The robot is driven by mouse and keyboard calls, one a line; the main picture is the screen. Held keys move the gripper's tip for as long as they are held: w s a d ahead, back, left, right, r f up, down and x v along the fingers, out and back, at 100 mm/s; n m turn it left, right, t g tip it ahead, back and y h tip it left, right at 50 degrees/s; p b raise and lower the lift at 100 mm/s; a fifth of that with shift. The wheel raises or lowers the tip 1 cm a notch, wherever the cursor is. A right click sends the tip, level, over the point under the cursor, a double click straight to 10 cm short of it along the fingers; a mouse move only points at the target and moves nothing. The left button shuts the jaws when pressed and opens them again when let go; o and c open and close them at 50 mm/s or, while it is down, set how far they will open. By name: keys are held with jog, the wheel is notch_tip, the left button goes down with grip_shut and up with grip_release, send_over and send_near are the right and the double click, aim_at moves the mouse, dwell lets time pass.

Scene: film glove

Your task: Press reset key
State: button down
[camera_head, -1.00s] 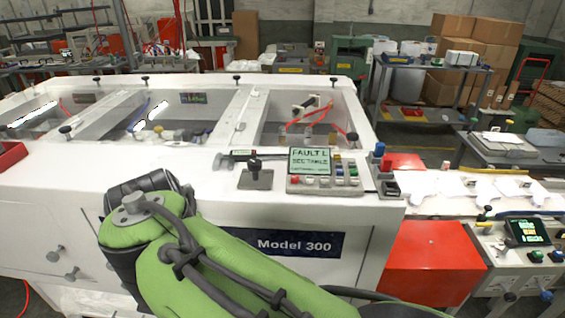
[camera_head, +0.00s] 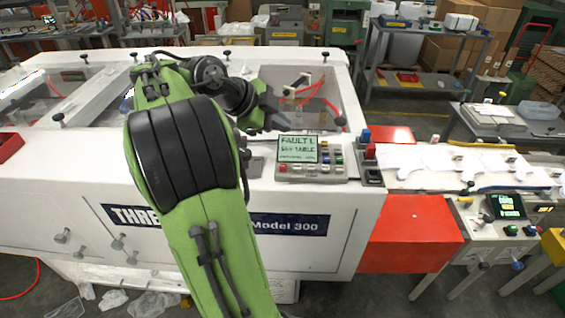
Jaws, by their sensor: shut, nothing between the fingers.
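The control panel (camera_head: 326,179) sits on the front right top of the white machine. Its green screen (camera_head: 297,148) reads "FAULT 1" with a line ending in "TABLE" below. Small coloured keys sit beside and below the screen, including a red key (camera_head: 283,168) at the lower left. The labels are too small to read, so I cannot tell which is the reset key. My gripper (camera_head: 279,115) is shut and empty, above and a little left of the screen, apart from the keys. Its fingertips are small and dark here.
The white machine (camera_head: 340,240) has open bays behind the panel. A blue and a red knob (camera_head: 370,151) stand just right of the panel. A red box (camera_head: 410,232) and a second console with a screen (camera_head: 507,206) stand further right.

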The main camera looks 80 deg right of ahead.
aim_at(280, 168)
notch_tip(280, 168, down, 9)
jog(key=b, duration=0.8)
dwell(1.6)
jog(key=shift+f+b, duration=0.4)
jog(key=shift+b, duration=0.2)
jog(key=shift+f+b, duration=0.4)
jog(key=shift+b, duration=0.05)
dwell(0.4)
jog(key=shift+r+p, duration=0.75)
jog(key=shift+r, duration=0.15)
